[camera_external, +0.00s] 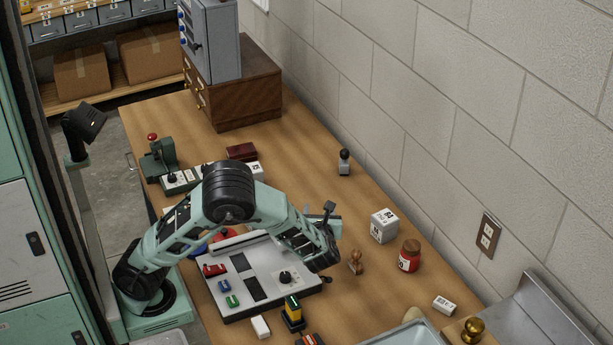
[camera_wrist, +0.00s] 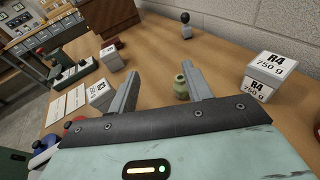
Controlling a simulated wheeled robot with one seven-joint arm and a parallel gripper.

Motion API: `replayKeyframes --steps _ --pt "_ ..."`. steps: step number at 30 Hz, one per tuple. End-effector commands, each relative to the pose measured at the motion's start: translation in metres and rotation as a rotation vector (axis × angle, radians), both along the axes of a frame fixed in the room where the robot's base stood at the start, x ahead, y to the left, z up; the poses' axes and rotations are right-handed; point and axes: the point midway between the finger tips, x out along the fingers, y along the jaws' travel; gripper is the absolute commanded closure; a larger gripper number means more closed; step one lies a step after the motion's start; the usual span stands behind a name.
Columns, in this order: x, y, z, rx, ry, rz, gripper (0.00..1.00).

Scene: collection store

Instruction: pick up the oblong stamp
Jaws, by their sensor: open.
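My gripper (camera_external: 330,213) is open and empty above the desk, right of the grey control panel. Its two fingers show spread in the wrist view (camera_wrist: 161,72). A small upright piece with a dark round knob and grey base (camera_external: 344,162) stands near the wall, beyond the gripper; it is also at the top of the wrist view (camera_wrist: 185,25). A brown wooden stamp-like piece (camera_external: 356,261) stands near the red jar, close to my wrist. I cannot tell which of these is the oblong stamp. A small greenish jar (camera_wrist: 180,87) shows between the fingers, farther off.
A white R4 box (camera_external: 384,226) and a red jar (camera_external: 409,256) stand to the right; the box is also in the wrist view (camera_wrist: 270,70). The control panel (camera_external: 237,296) lies under my arm. A wooden drawer cabinet (camera_external: 235,100) stands at the back. The wall bounds the right.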

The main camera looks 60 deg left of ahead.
Motion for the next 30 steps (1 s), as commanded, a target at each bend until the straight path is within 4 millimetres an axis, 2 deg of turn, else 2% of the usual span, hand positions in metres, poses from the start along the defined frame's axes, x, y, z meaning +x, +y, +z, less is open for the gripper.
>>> replayKeyframes --steps 1,3,6,9,20,27,30 --pt "0.015 -0.034 -0.023 0.077 0.021 -0.106 0.50" --pt "0.029 -0.069 -0.031 0.167 0.041 -0.214 0.50" --pt "0.040 -0.105 -0.036 0.253 0.052 -0.314 0.50" --pt "0.044 -0.121 -0.039 0.292 0.058 -0.358 0.50" --pt "0.044 -0.122 -0.068 0.295 0.058 -0.363 0.50" --pt "0.044 -0.121 -0.109 0.296 0.060 -0.361 0.50" --pt "0.057 -0.108 -0.106 0.293 0.055 -0.358 0.50"
